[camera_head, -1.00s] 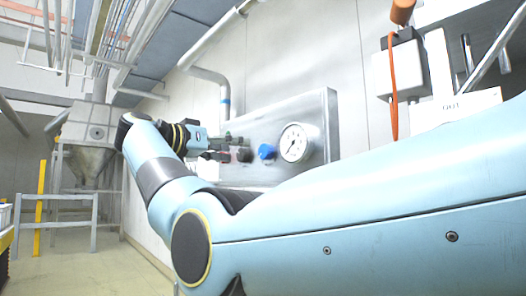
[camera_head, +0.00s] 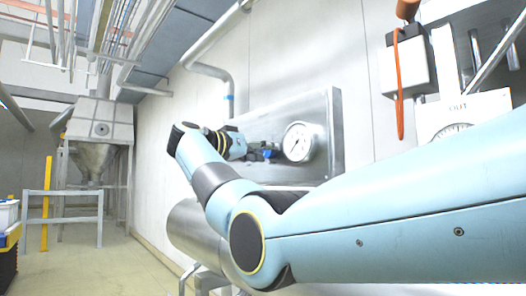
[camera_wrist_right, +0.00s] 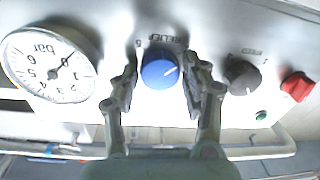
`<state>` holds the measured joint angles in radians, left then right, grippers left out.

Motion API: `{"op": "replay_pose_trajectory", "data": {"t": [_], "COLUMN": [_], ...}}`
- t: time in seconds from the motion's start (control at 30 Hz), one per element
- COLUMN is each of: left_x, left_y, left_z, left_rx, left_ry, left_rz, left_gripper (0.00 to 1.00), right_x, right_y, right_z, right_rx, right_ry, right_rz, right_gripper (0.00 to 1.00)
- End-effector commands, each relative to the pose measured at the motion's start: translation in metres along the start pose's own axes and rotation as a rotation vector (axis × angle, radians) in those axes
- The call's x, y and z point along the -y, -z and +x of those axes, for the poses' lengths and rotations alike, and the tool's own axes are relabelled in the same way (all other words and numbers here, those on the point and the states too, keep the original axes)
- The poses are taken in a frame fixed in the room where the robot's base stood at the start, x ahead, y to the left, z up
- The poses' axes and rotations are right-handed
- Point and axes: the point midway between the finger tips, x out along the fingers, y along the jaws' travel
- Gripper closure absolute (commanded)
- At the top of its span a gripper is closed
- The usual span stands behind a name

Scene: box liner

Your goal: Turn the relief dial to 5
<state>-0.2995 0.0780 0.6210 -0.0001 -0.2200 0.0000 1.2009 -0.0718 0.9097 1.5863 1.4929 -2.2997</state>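The blue relief dial (camera_wrist_right: 160,70) is on the metal panel, under the upside-down word RELIEF in the right wrist view. A white mark on it points right and slightly up. A digit 5 shows to its upper left. My right gripper (camera_wrist_right: 162,62) is open, with one finger on each side of the dial and a visible gap on both sides. Whether the fingertips reach past its face is unclear. In the head view, my right gripper (camera_head: 264,149) mostly covers the dial (camera_head: 268,155). My left gripper is not in view.
A bar gauge (camera_wrist_right: 50,65) sits left of the dial in the wrist view, and right of it in the head view (camera_head: 298,142). A black knob (camera_wrist_right: 242,76), red knob (camera_wrist_right: 297,86) and small green button (camera_wrist_right: 261,115) lie on the dial's other side.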

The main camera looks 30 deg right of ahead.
Motion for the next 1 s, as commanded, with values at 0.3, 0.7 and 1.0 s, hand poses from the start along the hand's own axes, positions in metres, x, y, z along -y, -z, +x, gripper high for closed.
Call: {"op": "replay_pose_trajectory", "data": {"t": [0.3,0.7,1.0], "left_x": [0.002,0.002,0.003], "left_y": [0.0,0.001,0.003], "left_z": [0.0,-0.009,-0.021], "left_rx": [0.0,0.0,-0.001], "left_ry": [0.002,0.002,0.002], "left_rz": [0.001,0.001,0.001], "left_gripper": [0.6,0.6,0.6], "right_x": [0.0,0.0,0.0], "right_y": [0.0,0.001,0.002], "right_z": [0.0,0.0,0.0], "right_rx": [0.0,-0.007,-0.023], "right_ry": [0.0,-0.001,-0.004], "right_rz": [0.0,0.105,0.353], "right_gripper": [0.92,0.92,0.92]}}
